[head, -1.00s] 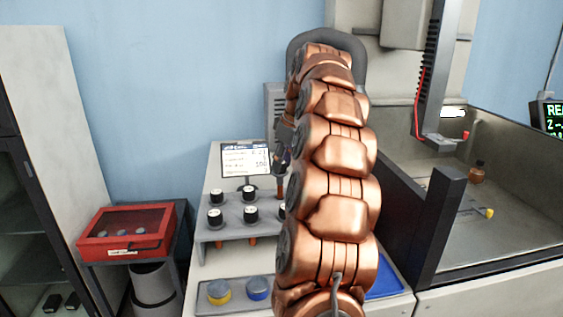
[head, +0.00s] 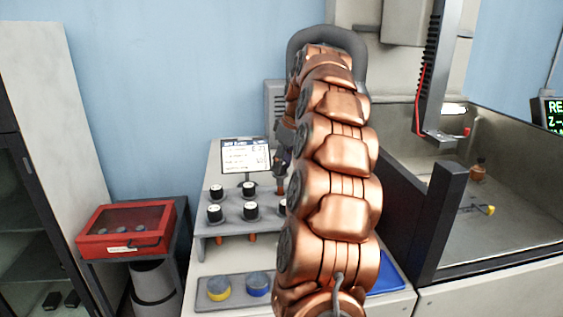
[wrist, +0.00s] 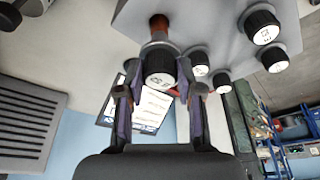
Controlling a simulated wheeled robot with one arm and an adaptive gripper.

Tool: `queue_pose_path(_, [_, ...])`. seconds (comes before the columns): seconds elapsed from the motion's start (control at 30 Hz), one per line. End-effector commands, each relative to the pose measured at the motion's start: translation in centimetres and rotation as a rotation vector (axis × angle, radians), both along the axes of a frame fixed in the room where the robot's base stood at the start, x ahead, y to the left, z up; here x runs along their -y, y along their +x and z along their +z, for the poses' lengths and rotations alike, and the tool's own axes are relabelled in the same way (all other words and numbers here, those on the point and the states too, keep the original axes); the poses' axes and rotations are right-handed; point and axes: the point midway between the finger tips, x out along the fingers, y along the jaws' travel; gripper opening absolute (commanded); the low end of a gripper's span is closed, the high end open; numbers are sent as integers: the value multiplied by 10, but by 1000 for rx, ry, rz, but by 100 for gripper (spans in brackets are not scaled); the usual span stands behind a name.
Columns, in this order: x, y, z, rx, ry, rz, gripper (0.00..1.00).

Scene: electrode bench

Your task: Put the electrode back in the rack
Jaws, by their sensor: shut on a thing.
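The electrode (wrist: 159,64) has a black, white-topped holder and a copper-coloured end. My gripper (wrist: 159,82) is shut on its black holder in the wrist view. The copper end shows in the head view (head: 279,185) beside my arm, pointing down at the back right of the rack. The rack (head: 222,233) is a grey stand with several black-capped electrodes in it; it also shows in the wrist view (wrist: 205,22). The copper end overlaps the rack's edge in the wrist view; I cannot tell whether they touch. My arm hides the rack's right part.
A small screen (head: 246,155) stands behind the rack. A tray (head: 238,301) with yellow and blue round pieces lies in front. A red case (head: 127,230) sits at left. The machine's dark post (head: 441,225) and tank stand at right.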

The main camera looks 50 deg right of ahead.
Motion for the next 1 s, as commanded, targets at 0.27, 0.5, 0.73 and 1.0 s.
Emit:
queue_pose_path(0.27, [0,0,-7,0,0,0,0])
queue_pose_path(0.5, [0,0,-13,0,0,0,0])
queue_pose_path(0.73, [0,0,-13,1,-1,0,0])
queue_pose_path(1.0, [0,0,-14,1,-1,0,0])
